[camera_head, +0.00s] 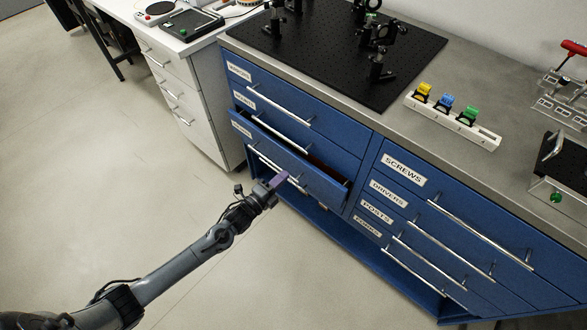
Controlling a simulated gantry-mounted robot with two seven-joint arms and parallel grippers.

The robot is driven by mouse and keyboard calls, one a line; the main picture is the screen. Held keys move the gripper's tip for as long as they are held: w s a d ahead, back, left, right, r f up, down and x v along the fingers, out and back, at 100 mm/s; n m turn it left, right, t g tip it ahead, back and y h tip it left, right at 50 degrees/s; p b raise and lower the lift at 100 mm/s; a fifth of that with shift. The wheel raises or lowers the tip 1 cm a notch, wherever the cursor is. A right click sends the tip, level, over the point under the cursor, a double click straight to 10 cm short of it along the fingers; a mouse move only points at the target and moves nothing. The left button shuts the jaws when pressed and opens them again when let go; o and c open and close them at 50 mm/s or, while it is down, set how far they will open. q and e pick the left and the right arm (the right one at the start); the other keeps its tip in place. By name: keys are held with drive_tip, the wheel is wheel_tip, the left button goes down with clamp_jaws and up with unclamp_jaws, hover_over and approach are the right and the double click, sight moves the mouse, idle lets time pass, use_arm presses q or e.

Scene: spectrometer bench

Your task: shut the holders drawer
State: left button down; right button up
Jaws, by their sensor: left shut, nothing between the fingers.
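The blue drawer (315,184) in the left column of the cabinet stands partly open, and a dark gap shows above its front. I take it as the holders drawer, though its label (241,130) is too small to read surely. Its silver handle (268,160) runs along the front. My left gripper (281,179) is shut and empty, with purple fingers right by the drawer front near the handle. I cannot tell whether it touches. My right gripper is not in view.
Above are two more drawers that look shut. The screws drawer (465,215) and others to the right are shut. A black breadboard (310,45) and a rack with coloured pieces (480,134) stand on the bench. Floor in front is clear.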

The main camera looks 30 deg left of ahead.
sight(299, 161)
use_arm(q)
drive_tip(key=shift+b+x, duration=1)
drive_tip(key=shift+x, duration=2.1)
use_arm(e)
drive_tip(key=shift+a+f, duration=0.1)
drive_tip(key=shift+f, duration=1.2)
use_arm(q)
drive_tip(key=shift+a, duration=0.1)
